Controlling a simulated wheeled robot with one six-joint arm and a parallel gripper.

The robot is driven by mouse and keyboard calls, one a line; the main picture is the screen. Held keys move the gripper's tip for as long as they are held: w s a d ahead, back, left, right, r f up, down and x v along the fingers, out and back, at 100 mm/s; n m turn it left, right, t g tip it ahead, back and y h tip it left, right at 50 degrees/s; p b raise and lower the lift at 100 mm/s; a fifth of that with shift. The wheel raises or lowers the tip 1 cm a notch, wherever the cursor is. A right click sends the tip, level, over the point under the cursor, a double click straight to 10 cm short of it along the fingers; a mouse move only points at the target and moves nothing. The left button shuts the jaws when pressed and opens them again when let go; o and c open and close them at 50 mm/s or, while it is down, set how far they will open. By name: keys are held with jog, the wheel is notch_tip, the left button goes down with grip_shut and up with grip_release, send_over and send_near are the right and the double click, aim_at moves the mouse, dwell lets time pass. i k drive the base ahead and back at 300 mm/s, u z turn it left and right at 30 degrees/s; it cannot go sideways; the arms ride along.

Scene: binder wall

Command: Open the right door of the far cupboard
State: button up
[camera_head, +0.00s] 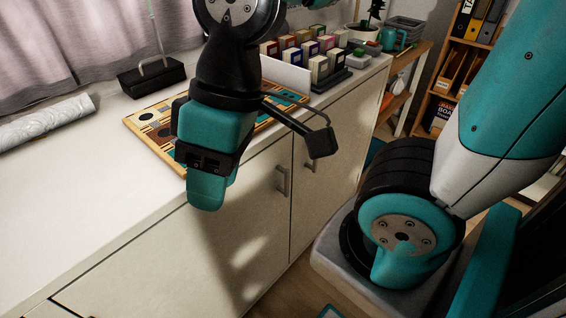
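The far cupboard's right door (342,150) is a plain off-white panel, and it looks shut. A metal handle (310,160) is on its left side, partly behind my gripper's black finger. The left door (240,225) is beside it with its own metal handle (283,180) and also looks shut. My gripper (260,152) hangs in front of the counter edge, above and before the doors. One black linked finger spreads out to the right, apparently nearer the camera than the right door's handle. The other finger seems hidden behind the teal housing. I see nothing held.
Wooden shelves (405,85) stand beyond. My base and arm fill the right. A strip of floor (290,290) is free below the doors.

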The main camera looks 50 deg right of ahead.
aim_at(338, 175)
jog(key=z, duration=2.2)
